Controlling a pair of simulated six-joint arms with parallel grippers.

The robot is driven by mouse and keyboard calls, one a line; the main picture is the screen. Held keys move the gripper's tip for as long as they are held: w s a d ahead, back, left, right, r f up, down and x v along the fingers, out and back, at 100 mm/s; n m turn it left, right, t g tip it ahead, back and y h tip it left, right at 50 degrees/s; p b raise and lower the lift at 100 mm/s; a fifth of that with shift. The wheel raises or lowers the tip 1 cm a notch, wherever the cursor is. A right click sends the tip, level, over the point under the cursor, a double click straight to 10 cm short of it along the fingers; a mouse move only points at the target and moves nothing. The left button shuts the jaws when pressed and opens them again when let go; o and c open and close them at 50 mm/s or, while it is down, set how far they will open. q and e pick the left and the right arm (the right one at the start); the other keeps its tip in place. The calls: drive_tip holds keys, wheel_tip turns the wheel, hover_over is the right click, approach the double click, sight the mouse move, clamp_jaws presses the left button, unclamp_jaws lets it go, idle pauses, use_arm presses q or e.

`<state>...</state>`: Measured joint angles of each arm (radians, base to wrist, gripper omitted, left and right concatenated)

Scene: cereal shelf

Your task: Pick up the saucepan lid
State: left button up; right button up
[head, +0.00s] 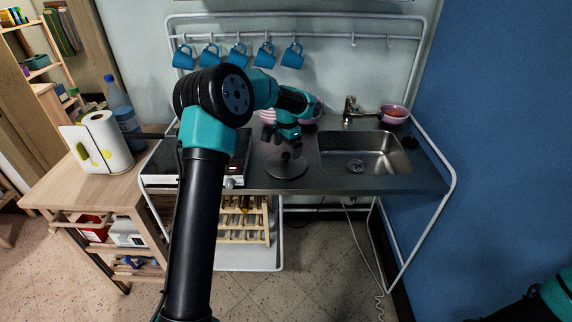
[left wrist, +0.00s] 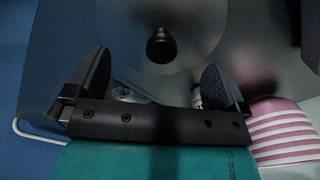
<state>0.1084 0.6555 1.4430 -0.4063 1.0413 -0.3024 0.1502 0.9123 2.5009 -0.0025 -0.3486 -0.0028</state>
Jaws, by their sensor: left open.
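The saucepan lid (head: 287,166) lies flat on the dark counter between the hob and the sink. In the left wrist view the round lid (left wrist: 205,35) is at the top, with its dark knob (left wrist: 161,46) near the middle. My left gripper (head: 289,140) is above the lid, pointing down at it. In the left wrist view my left gripper (left wrist: 157,75) is open and empty, its fingers apart on either side below the knob. The knob does not appear to be between the fingertips. My right gripper is not in view.
A pink striped bowl (left wrist: 283,130) is close to the gripper's right finger in the wrist view. The sink (head: 360,157) is right of the lid, with a pink bowl (head: 394,114) behind it. Blue mugs (head: 238,54) hang above. A paper roll (head: 106,142) stands left.

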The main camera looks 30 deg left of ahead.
sight(287, 154)
use_arm(q)
drive_tip(key=shift+f, duration=2.6)
drive_tip(key=c, duration=0.7)
drive_tip(key=shift+o, duration=0.2)
drive_tip(key=shift+r, duration=0.1)
